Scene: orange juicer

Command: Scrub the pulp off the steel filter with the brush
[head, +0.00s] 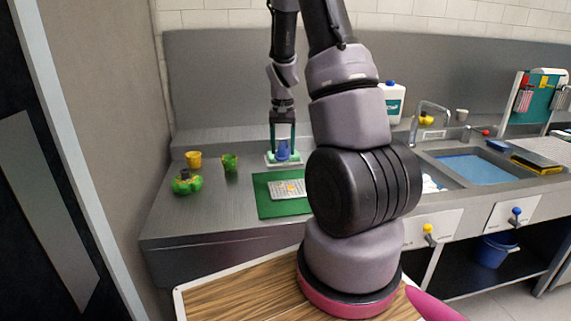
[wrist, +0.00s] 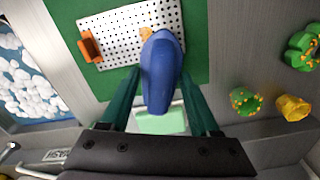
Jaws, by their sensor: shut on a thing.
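The steel filter (head: 289,190) is a flat perforated plate lying on a green mat (head: 264,205). In the wrist view the filter (wrist: 116,28) bears an orange lump (wrist: 91,46) at its left and a smaller yellow-orange bit (wrist: 147,33) beside the blue thing. My gripper (head: 283,146) points down behind the filter. It is shut on the blue brush (wrist: 161,72), whose rounded blue body (head: 283,150) shows between the green fingers. The brush's bristles are hidden. A pale green and white holder (head: 271,160) lies beneath the brush.
Yellow (head: 194,160) and green (head: 230,162) cups and a green fruit-like cluster (head: 186,182) stand to the left. Counter between cups and mat is clear.

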